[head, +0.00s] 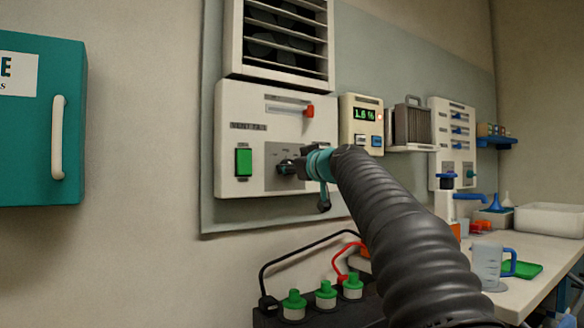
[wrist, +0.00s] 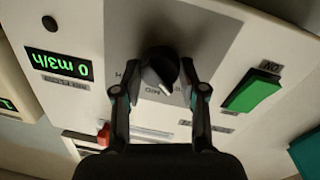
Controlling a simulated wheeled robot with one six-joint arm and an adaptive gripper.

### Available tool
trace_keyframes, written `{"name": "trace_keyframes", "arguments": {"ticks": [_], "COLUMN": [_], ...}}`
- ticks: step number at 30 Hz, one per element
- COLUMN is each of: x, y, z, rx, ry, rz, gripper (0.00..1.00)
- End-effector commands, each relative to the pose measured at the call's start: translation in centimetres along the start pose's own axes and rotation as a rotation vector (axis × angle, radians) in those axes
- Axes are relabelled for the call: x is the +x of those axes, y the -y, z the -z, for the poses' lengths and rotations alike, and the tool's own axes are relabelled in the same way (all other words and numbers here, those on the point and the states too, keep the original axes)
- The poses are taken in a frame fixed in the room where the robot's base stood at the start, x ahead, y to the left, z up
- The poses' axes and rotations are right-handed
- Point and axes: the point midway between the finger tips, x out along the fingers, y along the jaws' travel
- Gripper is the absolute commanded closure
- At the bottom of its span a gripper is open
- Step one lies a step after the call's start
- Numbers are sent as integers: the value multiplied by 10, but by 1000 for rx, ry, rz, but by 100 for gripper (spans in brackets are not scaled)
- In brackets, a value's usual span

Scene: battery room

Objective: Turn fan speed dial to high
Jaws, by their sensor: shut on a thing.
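The fan speed dial is a round dark knob on a grey plate of the white fan panel (head: 262,110). In the wrist view the dial (wrist: 158,62) sits between the two fingertips of my gripper (wrist: 161,70), which is shut on it. The dial's pale pointer mark is beside lettering that looks like MID. Other lettering around it is partly hidden by the fingers. In the head view my gripper (head: 291,167) reaches the panel from the right and covers part of the dial.
The panel has a green switch (head: 244,162) and a red-tipped slider (head: 309,111). A display (wrist: 60,64) reads 0 m3/h in the wrist view. A meter (head: 366,113) reads 1.6 %. Batteries with green caps (head: 325,290) stand below; a teal cabinet (head: 30,130) is left.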

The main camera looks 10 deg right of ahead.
Motion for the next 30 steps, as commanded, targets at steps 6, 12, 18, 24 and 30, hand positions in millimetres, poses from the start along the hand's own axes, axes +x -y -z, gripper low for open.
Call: {"name": "trace_keyframes", "arguments": {"ticks": [6, 12, 18, 24, 30], "x": [0, 0, 0, 0, 0], "y": [0, 0, -1, -2, -2], "z": [0, 1, 2, 1, 1], "rx": [65, 202, 385, 575, 764], "ry": [5, 14, 27, 40, 53], "rz": [2, 5, 8, 12, 15], "gripper": [93, 93, 93, 93, 93]}}
